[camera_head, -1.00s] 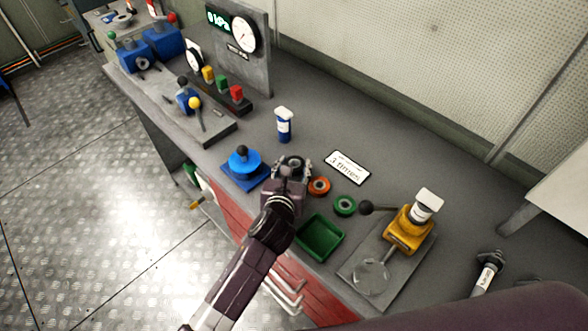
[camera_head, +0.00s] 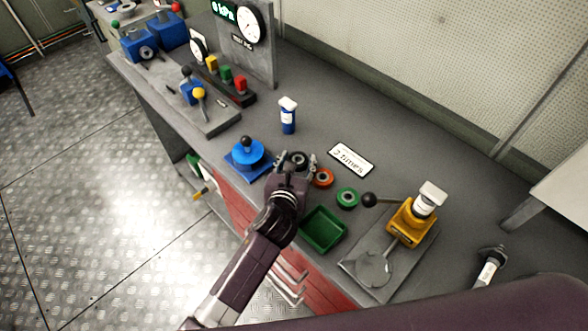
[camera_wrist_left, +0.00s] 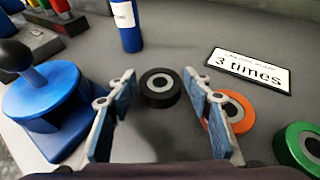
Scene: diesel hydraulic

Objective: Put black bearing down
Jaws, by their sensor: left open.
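The black bearing (camera_wrist_left: 160,87) lies flat on the grey bench in the left wrist view, just beyond and between my open fingertips, apart from both. In the head view the bearing (camera_head: 298,160) shows between the fingers, partly hidden. My left gripper (camera_head: 297,166) is open and empty; its two blue-padded fingers also show in the left wrist view (camera_wrist_left: 160,112). The right finger overlaps the edge of the orange bearing (camera_wrist_left: 232,112) in that view; I cannot tell if they touch.
A blue round device (camera_head: 247,155) stands left of the gripper. A green bearing (camera_head: 347,197), a green tray (camera_head: 323,230) and a yellow press (camera_head: 411,222) are to the right.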

